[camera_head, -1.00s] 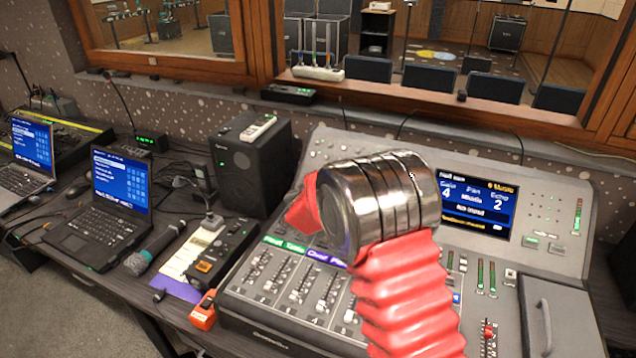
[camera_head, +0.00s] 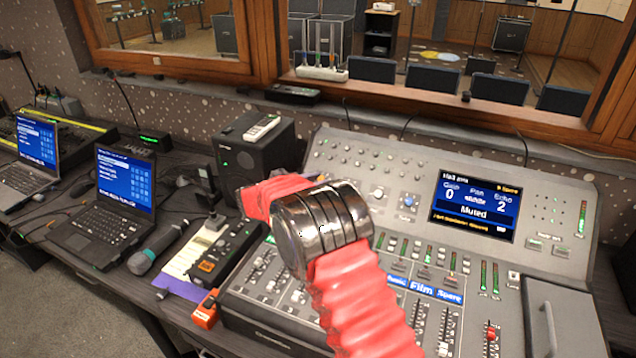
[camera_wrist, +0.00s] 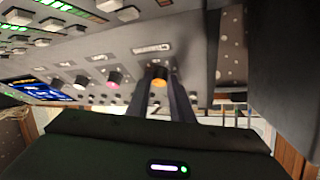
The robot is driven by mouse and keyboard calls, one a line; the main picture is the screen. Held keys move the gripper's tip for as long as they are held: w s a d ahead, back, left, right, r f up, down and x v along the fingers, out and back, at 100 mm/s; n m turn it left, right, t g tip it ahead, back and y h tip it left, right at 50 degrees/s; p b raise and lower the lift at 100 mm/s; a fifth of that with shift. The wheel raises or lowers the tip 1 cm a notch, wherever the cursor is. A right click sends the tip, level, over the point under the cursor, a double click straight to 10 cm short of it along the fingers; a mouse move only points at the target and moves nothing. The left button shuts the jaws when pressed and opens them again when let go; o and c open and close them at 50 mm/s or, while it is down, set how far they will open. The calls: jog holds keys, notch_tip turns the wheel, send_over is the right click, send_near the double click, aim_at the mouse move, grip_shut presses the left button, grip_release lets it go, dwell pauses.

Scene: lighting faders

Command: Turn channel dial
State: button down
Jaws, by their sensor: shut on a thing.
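The mixing desk (camera_head: 560,255) has a display (camera_head: 476,207) that shows "Gain 0", "Pan", "Echo 2" and "Muted". In the wrist view, my gripper (camera_wrist: 160,78) has its two dark fingers on either side of an orange dial (camera_wrist: 159,82) and is shut on it. A pink dial (camera_wrist: 114,78) and a white dial (camera_wrist: 81,83) sit to its left in that view. In the head view, a white dial (camera_head: 377,194) and a blue dial (camera_head: 408,201) show left of the display. My arm hides my gripper and the orange dial there.
Faders (camera_head: 445,325) and lit channel labels (camera_head: 421,287) line the desk's front. A window sill (camera_head: 420,108) runs behind the desk.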

jog(key=shift+m+g+h, duration=0.4)
jog(key=shift+m+g, duration=0.3)
jog(key=shift+m, duration=0.5)
jog(key=c, duration=1.8)
grip_release()
jog(key=shift+c, duration=0.2)
jog(key=shift+a, duration=0.1)
jog(key=v, duration=1.3)
jog(key=shift+s+a, duration=0.15)
jog(key=shift+a, duration=0.1)
